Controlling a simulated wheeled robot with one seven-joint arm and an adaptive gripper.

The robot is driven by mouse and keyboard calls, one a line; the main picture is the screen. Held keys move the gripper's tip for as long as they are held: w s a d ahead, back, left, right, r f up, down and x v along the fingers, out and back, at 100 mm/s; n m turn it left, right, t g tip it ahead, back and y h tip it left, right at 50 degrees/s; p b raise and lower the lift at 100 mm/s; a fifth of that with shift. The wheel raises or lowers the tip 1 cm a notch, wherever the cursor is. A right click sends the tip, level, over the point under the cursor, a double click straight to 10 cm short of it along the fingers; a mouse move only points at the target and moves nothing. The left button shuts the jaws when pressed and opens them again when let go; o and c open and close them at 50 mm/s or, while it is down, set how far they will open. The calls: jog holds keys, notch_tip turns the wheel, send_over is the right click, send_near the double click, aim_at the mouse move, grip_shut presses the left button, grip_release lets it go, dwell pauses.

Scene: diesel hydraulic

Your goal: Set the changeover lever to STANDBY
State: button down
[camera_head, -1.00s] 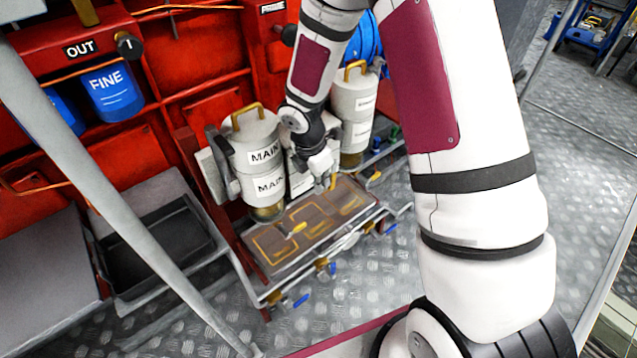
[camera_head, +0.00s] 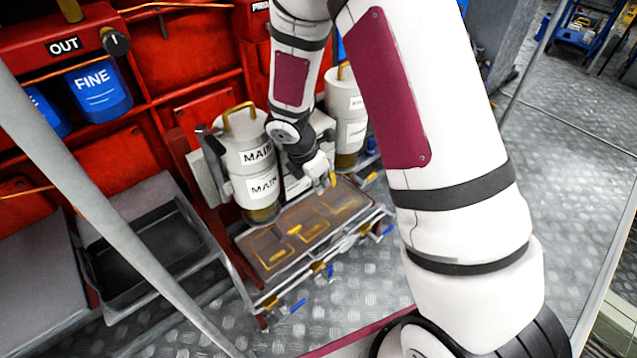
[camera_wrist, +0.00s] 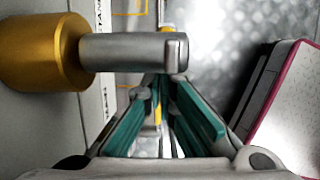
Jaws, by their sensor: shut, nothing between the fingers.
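The changeover lever shows in the wrist view as a grey bar (camera_wrist: 135,53) extending right from a gold hub (camera_wrist: 38,52). My gripper (camera_wrist: 158,84) is shut and empty, its teal-padded fingers meeting just below the bar's free end. I cannot tell whether the tips touch the bar. A cut-off label (camera_wrist: 103,14) reading "TAN" and another ending in "AIN" lie on the plate behind it. In the head view my gripper (camera_head: 318,168) is between the two filter canisters, and the lever is not clearly seen there.
A canister labelled MAIN (camera_head: 256,162) stands left of my gripper and a second canister (camera_head: 346,110) behind it on the right. A drip tray (camera_head: 262,282) with small blue-handled valves lies below. A grey strut (camera_head: 90,205) crosses the left. Open floor (camera_head: 560,150) is at right.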

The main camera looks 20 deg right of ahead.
jog(key=shift+w+d+f, duration=0.15)
jog(key=shift+d, duration=0.25)
dwell(0.6)
dwell(1.1)
